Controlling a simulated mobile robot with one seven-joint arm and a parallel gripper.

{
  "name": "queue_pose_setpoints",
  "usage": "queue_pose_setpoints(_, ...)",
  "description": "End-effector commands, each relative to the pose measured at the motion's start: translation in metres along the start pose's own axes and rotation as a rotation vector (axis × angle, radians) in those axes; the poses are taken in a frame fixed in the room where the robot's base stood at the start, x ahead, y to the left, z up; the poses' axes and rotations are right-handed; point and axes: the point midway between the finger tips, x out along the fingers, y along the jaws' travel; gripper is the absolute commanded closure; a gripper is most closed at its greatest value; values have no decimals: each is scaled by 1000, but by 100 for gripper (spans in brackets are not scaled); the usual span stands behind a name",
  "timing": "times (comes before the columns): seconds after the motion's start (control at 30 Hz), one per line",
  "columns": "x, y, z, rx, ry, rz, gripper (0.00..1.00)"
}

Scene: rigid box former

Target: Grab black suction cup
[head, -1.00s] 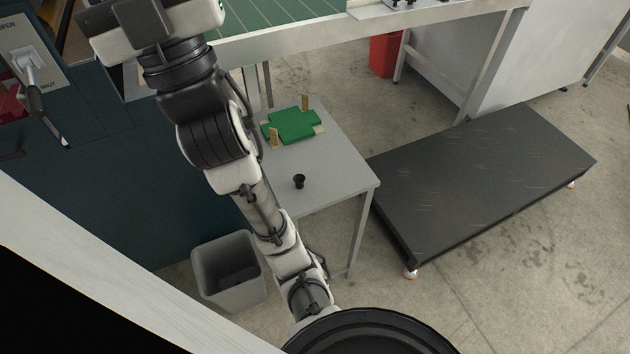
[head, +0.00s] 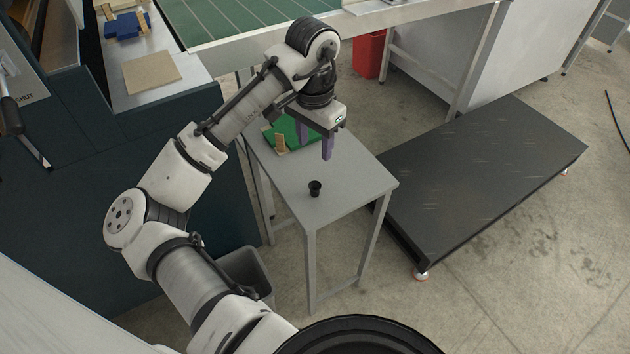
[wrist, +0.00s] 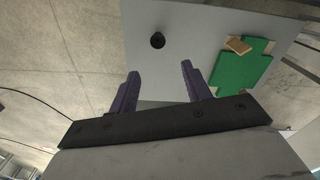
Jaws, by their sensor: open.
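The black suction cup (head: 315,188) stands on the small grey table (head: 345,195), towards its front. In the wrist view the cup (wrist: 157,41) lies beyond the fingertips, between their lines, with a clear gap. My gripper (head: 314,150) has two purple fingers pointing down above the table, behind the cup in the head view. In the wrist view my gripper (wrist: 160,75) is open with nothing between its fingers.
A green cross-shaped piece (wrist: 240,64) with light wooden blocks lies on the same table, partly behind my gripper in the head view. A low black platform (head: 490,180) stands to the right. A grey bin (head: 247,272) is at the table's lower left.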

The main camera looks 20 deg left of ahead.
Motion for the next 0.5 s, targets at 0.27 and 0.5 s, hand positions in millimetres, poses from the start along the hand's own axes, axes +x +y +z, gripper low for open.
queue_pose_setpoints(0.27, 51, 1, 5, -1, -24, 10, 52)
queue_pose_setpoints(0.5, 83, 1, 5, 0, -21, 5, 52)
